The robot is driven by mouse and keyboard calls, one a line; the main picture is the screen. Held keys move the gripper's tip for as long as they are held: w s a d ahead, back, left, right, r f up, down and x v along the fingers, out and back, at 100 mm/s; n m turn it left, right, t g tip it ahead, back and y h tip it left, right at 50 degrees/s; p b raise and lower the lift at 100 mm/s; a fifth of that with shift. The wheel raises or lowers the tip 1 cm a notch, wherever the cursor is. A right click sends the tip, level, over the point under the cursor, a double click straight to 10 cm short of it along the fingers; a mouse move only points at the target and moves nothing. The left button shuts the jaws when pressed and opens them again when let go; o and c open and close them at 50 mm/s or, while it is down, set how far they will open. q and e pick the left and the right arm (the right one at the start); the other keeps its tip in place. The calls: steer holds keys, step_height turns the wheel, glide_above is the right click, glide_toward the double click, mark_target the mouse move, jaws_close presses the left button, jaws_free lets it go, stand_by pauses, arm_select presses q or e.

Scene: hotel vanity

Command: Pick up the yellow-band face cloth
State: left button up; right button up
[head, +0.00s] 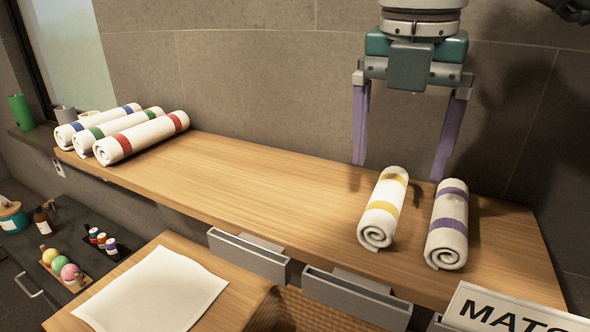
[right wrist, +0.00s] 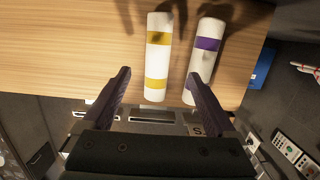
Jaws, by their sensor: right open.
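The yellow-band face cloth (head: 382,211) is a white roll with two yellow bands, lying on the right part of the wooden shelf (head: 270,184). It also shows in the right wrist view (right wrist: 158,60). My right gripper (head: 402,165) is open and empty above the far end of the roll, fingers pointing down. In the right wrist view its fingers (right wrist: 163,80) stand wide apart, with the yellow-band roll between their lines and apart from both. My left gripper is not in view.
A purple-band roll (head: 448,224) lies close to the right of the yellow-band roll, with a narrow gap. Rolls with blue, green and red (head: 142,137) bands lie at the shelf's left end. The wall is close behind. The shelf's middle is clear. A sign (head: 510,312) stands at front right.

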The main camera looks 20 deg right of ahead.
mark_target(391, 188)
steer(key=f+p, duration=0.2)
steer(key=f, duration=0.1)
steer(key=f+p, duration=0.1)
steer(key=f, duration=0.1)
steer(key=shift+w+d, duration=0.25)
steer(key=shift+w, duration=0.05)
steer(key=shift+w+f, duration=0.1)
steer(key=shift+f, duration=0.3)
steer(key=c, duration=1.4)
steer(key=shift+c, duration=0.2)
steer(key=shift+r, duration=0.15)
